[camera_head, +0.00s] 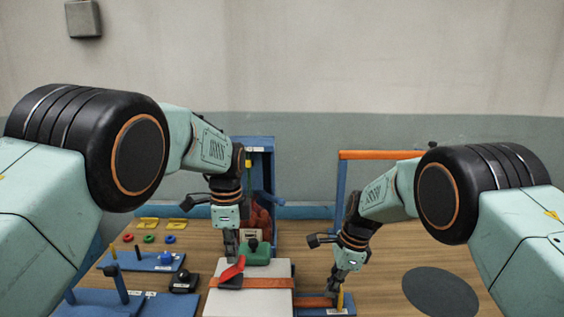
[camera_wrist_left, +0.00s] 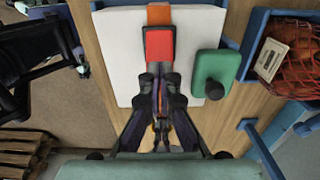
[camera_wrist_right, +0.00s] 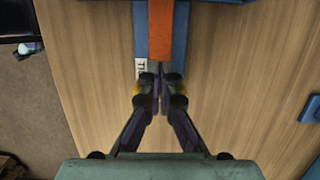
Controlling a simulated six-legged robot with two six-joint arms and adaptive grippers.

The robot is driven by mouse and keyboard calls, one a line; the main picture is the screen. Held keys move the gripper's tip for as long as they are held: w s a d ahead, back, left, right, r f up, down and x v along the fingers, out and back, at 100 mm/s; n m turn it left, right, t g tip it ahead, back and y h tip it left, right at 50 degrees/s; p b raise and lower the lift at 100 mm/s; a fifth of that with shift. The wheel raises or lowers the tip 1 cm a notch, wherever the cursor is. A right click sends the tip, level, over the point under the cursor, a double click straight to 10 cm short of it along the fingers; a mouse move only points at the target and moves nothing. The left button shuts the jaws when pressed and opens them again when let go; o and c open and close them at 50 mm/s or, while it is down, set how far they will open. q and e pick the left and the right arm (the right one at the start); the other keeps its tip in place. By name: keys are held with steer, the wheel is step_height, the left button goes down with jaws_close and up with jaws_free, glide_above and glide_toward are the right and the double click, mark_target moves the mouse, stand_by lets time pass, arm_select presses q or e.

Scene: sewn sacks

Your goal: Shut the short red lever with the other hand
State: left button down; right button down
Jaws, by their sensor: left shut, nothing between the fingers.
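The short red lever (camera_head: 232,270) sits tilted up on a dark base, on the orange strap over a pale sack or block (camera_head: 262,272). My left gripper (camera_head: 230,252) is shut and empty, right by the lever. In the left wrist view the lever (camera_wrist_left: 160,43) lies just ahead of its fingertips (camera_wrist_left: 160,82); I cannot tell whether they touch. My right gripper (camera_head: 337,287) is low at a yellow piece (camera_head: 340,298) by an orange strip. In the right wrist view its fingertips (camera_wrist_right: 160,85) are close together, with yellow on both sides. Whether they grip it is unclear.
A green block (camera_head: 254,254) with a black knob is right beside the lever. Behind it stands a blue frame (camera_head: 262,150) with a red net. Blue boards with pegs and small coloured rings lie at the left. A dark disc (camera_head: 440,292) lies at the right.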

mark_target(241, 260)
arm_select(q)
steer(key=shift+d+f, duration=0.55)
steer(key=shift+d, duration=0.05)
arm_select(e)
steer(key=shift+s+f, duration=0.1)
steer(key=shift+f, duration=0.05)
arm_select(q)
steer(key=shift+f, duration=0.15)
steer(key=shift+d+f, duration=0.3)
steer(key=shift+f, duration=0.3)
steer(key=shift+r, duration=4.55)
arm_select(e)
steer(key=shift+d, duration=0.1)
steer(key=c, duration=2.1)
jaws_free()
steer(key=o, duration=0.5)
arm_select(q)
steer(key=shift+w+f, duration=0.15)
arm_select(e)
steer(key=shift+o, duration=1.4)
